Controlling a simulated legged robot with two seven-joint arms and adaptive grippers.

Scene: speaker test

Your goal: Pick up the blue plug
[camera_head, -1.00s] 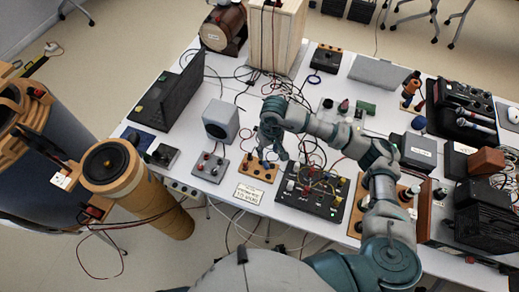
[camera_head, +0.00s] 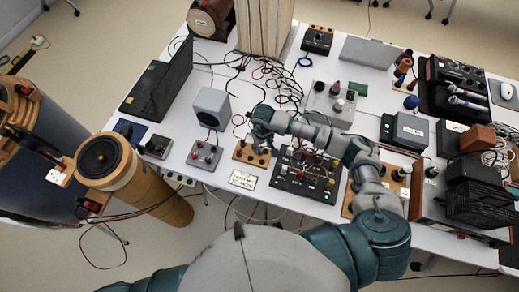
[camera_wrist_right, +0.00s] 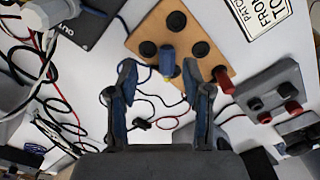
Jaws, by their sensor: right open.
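The blue plug (camera_wrist_right: 168,62) stands in a wooden socket board (camera_wrist_right: 143,35) in the right wrist view. A red plug (camera_wrist_right: 222,79) sits at the same board's edge, to the right. My right gripper (camera_wrist_right: 162,84) is open and empty, its two fingers apart on either side of the blue plug's line, with the plug just ahead of the tips. In the head view my right gripper (camera_head: 260,133) hangs over the wooden board (camera_head: 240,155), and the blue plug cannot be made out there. My left gripper is not in view.
A black panel (camera_head: 306,183) with knobs and cables stands right of the board. A grey box with red terminals (camera_head: 204,155) stands left, a grey speaker (camera_head: 210,108) behind it. A paper label (camera_head: 243,180) lies in front. Loose cables run around and under the gripper.

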